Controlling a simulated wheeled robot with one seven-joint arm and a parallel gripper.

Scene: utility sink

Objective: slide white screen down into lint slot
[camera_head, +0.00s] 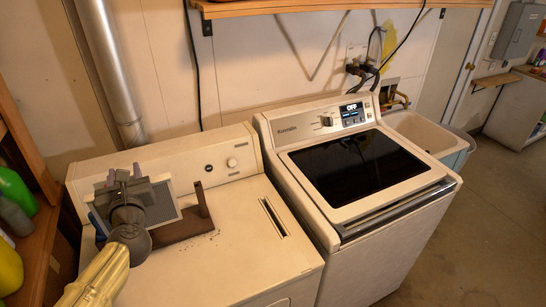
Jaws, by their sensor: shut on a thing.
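The white screen (166,205), a flat panel with a white frame and grey mesh, stands roughly upright above the left part of the dryer top. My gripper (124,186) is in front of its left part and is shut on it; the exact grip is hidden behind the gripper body. The lint slot (273,217) is a narrow dark opening with a pale rim in the dryer top, to the right of the screen and well apart from it. I cannot tell whether the screen's lower edge touches anything.
A brown bracket-shaped piece (193,222) is on the dryer top (235,250), between screen and slot, with small dark specks near it. A washer (360,170) stands close on the right. The dryer's control panel (222,165) rises behind. Bottles (15,190) stand on a shelf at left.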

